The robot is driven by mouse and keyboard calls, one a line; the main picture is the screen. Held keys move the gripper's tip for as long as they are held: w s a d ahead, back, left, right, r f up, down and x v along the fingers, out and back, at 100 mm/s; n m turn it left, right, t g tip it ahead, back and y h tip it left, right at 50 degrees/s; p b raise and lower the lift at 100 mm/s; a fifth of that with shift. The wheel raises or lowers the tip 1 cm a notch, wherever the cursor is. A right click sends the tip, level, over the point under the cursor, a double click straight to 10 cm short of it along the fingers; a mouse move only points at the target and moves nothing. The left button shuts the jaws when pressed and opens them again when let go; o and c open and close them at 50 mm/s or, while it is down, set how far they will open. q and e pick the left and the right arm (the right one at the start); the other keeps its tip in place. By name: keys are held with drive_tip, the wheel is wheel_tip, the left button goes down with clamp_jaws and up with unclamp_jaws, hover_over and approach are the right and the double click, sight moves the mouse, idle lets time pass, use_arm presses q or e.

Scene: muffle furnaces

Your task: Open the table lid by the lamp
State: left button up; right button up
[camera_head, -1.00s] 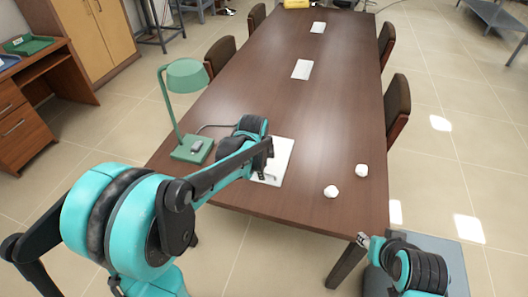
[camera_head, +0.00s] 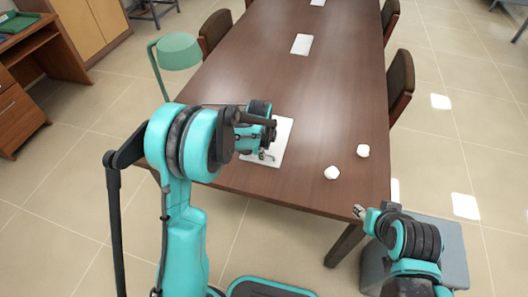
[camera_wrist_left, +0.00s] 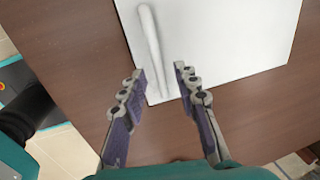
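The lid is a flat white panel (camera_head: 283,137) set in the near end of the brown table, to the right of the green lamp (camera_head: 180,51). In the left wrist view the white lid (camera_wrist_left: 225,45) fills the upper middle, with a long raised or recessed strip (camera_wrist_left: 149,45) near its left edge. My left gripper (camera_head: 265,154) is over the lid's near part. Contact cannot be told. My right gripper (camera_head: 360,212) is beside the table's near right corner; its fingers are too small to judge.
Another white panel (camera_head: 301,44) lies farther back. Chairs (camera_head: 399,82) line the table's sides. My left arm hides the lamp's base.

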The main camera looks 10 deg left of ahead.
use_arm(q)
clamp_jaws()
